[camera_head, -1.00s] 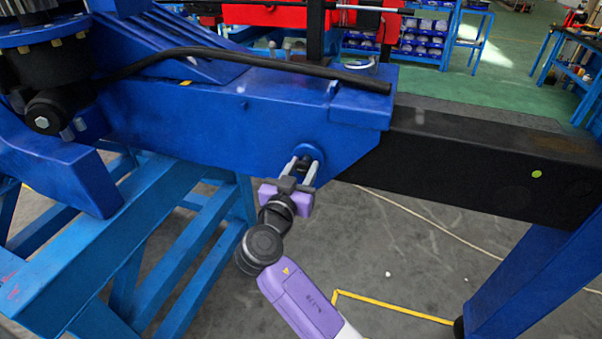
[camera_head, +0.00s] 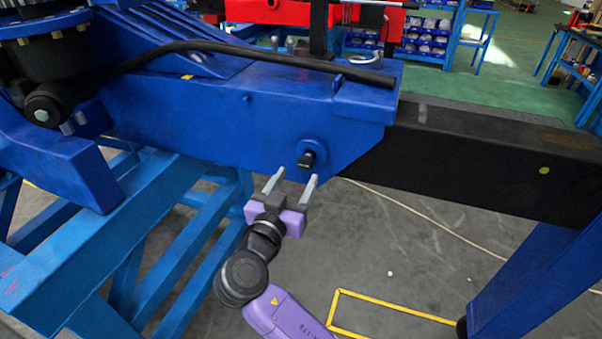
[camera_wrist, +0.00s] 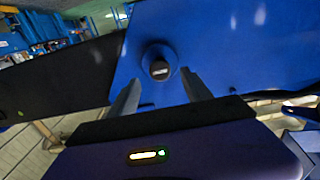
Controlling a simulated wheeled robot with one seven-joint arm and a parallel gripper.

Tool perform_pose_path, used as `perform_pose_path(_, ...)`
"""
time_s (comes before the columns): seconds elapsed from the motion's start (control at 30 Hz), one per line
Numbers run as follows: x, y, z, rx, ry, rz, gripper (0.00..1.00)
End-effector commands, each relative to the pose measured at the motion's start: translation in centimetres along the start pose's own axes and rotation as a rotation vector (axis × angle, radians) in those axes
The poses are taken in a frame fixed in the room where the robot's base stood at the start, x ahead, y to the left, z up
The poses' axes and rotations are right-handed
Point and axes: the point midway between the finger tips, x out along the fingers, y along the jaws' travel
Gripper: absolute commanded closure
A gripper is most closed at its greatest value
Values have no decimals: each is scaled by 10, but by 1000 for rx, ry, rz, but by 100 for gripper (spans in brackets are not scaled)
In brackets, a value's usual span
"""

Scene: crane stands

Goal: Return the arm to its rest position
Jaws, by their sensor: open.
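My gripper (camera_head: 292,186) is open and empty, with its two grey fingers apart. It is below and in front of the black pin (camera_head: 307,159), which sits in a round blue boss on the side of the blue crane beam (camera_head: 215,120). In the wrist view the pin (camera_wrist: 160,69) shows straight ahead, beyond and between the open fingertips (camera_wrist: 160,85). The fingers do not touch it. My purple arm reaches up from the bottom of the head view.
A black beam (camera_head: 480,155) extends right from the blue one, above a blue post (camera_head: 540,270). Blue trestle legs (camera_head: 130,250) stand at left. A black hose (camera_head: 250,58) lies along the top. Grey floor with a yellow line (camera_head: 390,308) is open below.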

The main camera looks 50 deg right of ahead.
Motion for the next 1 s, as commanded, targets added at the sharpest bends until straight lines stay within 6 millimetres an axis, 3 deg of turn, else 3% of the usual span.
perform_pose_path(0.17, -8, 0, 0, -1, -1, 1, 43)
perform_pose_path(0.77, -8, 0, 0, -16, 0, 0, 43)
perform_pose_path(0.87, -9, -14, -3, -76, 13, -57, 43)
perform_pose_path(1.0, -16, -53, -8, -149, 20, -241, 43)
